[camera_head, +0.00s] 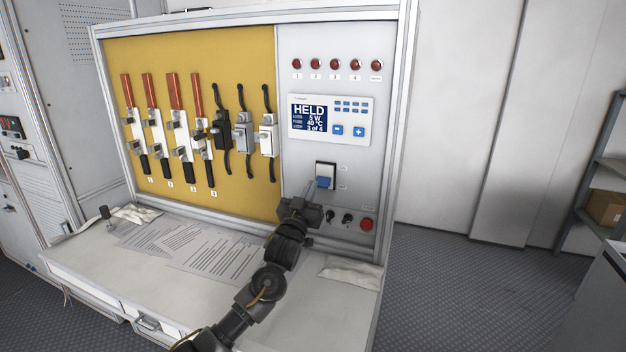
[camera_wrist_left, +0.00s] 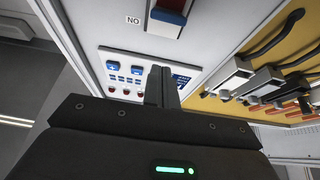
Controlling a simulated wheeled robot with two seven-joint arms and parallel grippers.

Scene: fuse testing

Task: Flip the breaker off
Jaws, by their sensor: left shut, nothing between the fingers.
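The breaker (camera_head: 327,172) is a dark-framed white switch with a blue lever (camera_head: 323,182) at its lower part, set in the grey panel under the display. In the left wrist view the breaker (camera_wrist_left: 172,14) is cut by the top edge, with blue and red parts beside a "NO" label. My left gripper (camera_head: 310,188) is shut and empty, its fingertips just left of and below the lever in the head view. Its fingers (camera_wrist_left: 161,84) point at the panel in the wrist view. I cannot tell whether they touch the lever. My right gripper is not in view.
The display (camera_head: 310,117) reads "HELD" and "3 of 4". Red lamps (camera_head: 336,64) line the panel top. A red button (camera_head: 366,224) and small knobs sit below the breaker. Fuses and switches fill the yellow board (camera_head: 180,60). Papers (camera_head: 215,255) lie on the bench.

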